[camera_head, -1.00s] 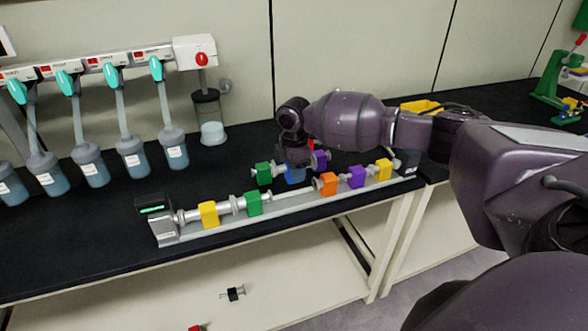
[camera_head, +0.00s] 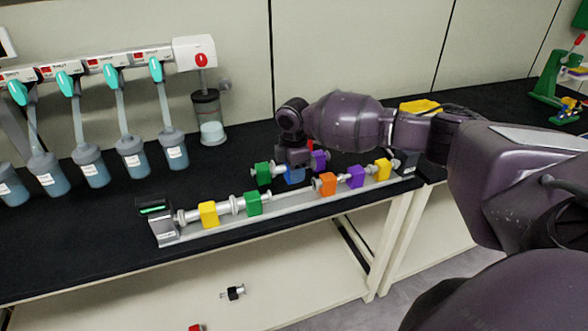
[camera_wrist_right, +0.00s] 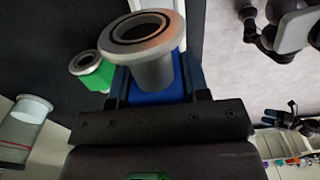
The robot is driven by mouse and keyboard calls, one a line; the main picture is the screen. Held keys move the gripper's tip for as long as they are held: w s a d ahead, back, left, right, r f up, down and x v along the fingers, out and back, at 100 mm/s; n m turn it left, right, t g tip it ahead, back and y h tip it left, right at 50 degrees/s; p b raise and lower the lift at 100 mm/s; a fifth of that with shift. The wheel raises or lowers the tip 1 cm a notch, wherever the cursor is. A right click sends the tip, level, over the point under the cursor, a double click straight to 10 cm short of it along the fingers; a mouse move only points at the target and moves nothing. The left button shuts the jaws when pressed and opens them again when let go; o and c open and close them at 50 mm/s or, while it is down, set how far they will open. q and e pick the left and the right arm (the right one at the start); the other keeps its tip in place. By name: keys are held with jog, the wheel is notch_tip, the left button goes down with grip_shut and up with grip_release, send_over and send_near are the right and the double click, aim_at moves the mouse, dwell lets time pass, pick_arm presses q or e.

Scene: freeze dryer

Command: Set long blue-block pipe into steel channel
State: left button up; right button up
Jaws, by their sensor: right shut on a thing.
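My right gripper (camera_head: 293,163) is shut on the blue block (camera_head: 294,176) of a pipe, just behind the gap in the steel channel (camera_head: 222,230). In the right wrist view the blue block (camera_wrist_right: 160,97) sits between the fingers (camera_wrist_right: 155,92), with a grey flanged pipe end facing the camera. The channel runs along the front of the bench. Yellow (camera_head: 208,214) and green (camera_head: 253,203) block pipes lie at its left, and orange (camera_head: 326,184), purple (camera_head: 356,177) and yellow (camera_head: 383,169) ones at its right. My left gripper is not in view.
A loose green-block pipe (camera_head: 263,172) lies left of the gripper and a purple block (camera_head: 319,160) right of it, behind the channel. Blue-liquid flasks (camera_head: 133,157) hang at the back left. Small parts (camera_head: 233,293) lie below the bench. The black benchtop (camera_head: 80,240) is clear at front left.

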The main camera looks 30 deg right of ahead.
jog(key=shift+p, duration=0.9)
dwell(1.4)
jog(key=shift+f+b, duration=0.65)
jog(key=shift+f, duration=2.45)
dwell(2.6)
